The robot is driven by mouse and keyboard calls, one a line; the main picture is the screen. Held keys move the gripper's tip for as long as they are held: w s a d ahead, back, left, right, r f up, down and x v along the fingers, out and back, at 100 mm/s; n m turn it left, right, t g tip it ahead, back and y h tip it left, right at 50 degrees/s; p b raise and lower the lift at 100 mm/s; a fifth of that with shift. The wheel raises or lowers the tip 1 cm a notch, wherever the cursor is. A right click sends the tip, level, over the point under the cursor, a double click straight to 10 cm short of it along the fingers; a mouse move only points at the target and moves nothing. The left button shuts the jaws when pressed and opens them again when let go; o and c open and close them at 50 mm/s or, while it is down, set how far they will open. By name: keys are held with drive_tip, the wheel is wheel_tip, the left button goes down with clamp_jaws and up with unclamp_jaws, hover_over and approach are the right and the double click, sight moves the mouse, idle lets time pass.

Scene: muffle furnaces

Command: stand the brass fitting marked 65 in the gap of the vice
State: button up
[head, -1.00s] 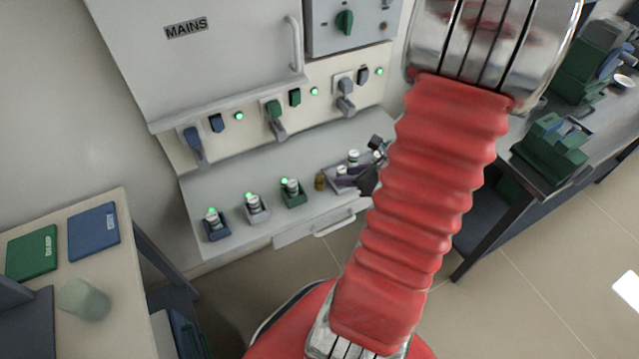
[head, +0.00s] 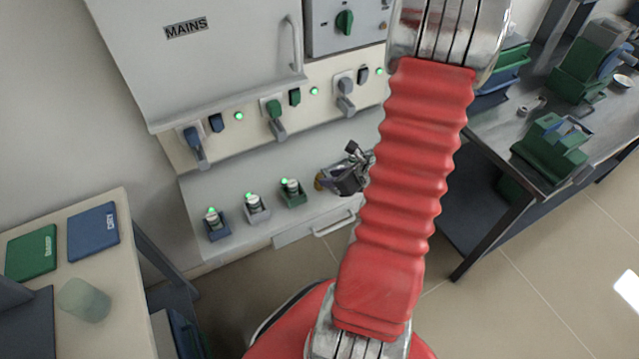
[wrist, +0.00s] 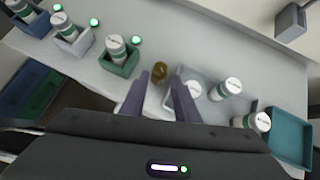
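A small brass fitting (wrist: 160,72) stands on the grey ledge, just beyond and roughly between my fingertips in the wrist view. I cannot read a number on it. In the head view only a sliver of the fitting (head: 319,181) shows beside my gripper (head: 342,177). My gripper (wrist: 160,82) is open, its two fingers apart with nothing held between them. A green vice-like device (head: 552,150) stands on the metal bench at the right of the head view. Its gap is too small to make out clearly.
Blue, grey and green holders (head: 293,193) with white-capped cylinders stand left of the fitting. A grey tray (wrist: 207,108) with more cylinders lies close to its right, and a teal tray (wrist: 291,138) beyond. The switch panel (head: 254,127) rises behind the ledge.

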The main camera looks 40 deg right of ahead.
sight(322, 177)
drive_tip(key=shift+w+f, duration=0.2)
drive_tip(key=shift+x, duration=2.6)
drive_tip(key=shift+w+r, duration=0.1)
drive_tip(key=shift+r, duration=0.05)
clamp_jaws()
